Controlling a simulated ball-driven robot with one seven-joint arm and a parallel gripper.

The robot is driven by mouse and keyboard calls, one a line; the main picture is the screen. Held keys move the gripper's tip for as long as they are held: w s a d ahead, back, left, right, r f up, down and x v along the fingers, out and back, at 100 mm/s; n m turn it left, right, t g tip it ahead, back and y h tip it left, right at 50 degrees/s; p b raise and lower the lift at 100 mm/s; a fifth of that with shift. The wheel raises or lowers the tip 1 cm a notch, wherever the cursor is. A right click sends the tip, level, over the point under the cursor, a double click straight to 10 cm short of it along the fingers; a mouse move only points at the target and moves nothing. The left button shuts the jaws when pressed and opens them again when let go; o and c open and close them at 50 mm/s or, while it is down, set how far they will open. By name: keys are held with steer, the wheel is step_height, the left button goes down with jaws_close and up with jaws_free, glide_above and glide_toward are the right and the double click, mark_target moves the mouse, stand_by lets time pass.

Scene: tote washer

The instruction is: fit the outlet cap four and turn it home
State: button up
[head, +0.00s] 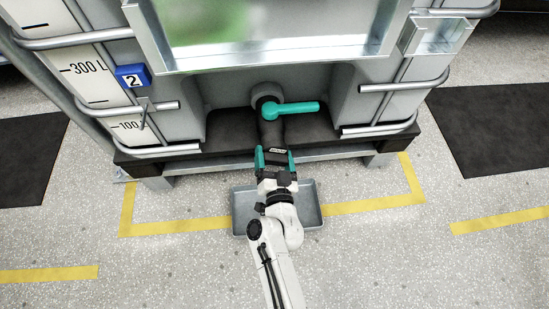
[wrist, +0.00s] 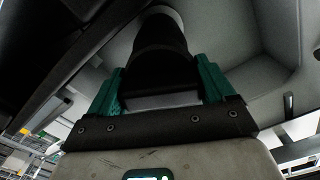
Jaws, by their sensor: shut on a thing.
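The tote's dark outlet valve (head: 268,108) sits in a recess at the lower middle, with its teal lever (head: 297,107) pointing right. Its spout points toward me. My gripper (head: 273,157) is in front of the spout, its teal fingers shut on a black round cap. In the wrist view my gripper (wrist: 160,92) has a finger on each side of the black cap (wrist: 158,72). The cap and the spout run together as one dark shape, so I cannot tell whether the cap is seated or where it meets the spout.
A grey tray (head: 310,212) lies on the floor below my arm. The tote (head: 225,95) carries a blue tag (head: 132,76) reading 2 and stands on a dark pallet (head: 190,158). Metal cage tubes (head: 400,85) flank the recess. Yellow floor lines (head: 375,204) surround the pallet front.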

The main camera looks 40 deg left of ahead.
steer(key=m+b, duration=0.1)
steer(key=m, duration=0.4)
steer(key=shift+w+r+m, duration=0.1)
steer(key=shift+m, duration=0.3)
steer(key=m, duration=0.6)
steer(key=shift+r+m+b, duration=0.2)
steer(key=shift+m+b, duration=0.15)
steer(key=shift+m, duration=0.05)
steer(key=o, duration=1.1)
steer(key=shift+a+m, duration=0.1)
steer(key=shift+m, duration=0.3)
steer(key=shift+c, duration=0.2)
steer(key=o, duration=0.3)
steer(key=shift+f, duration=0.1)
steer(key=shift+v, duration=3.65)
steer(key=shift+a, duration=0.1)
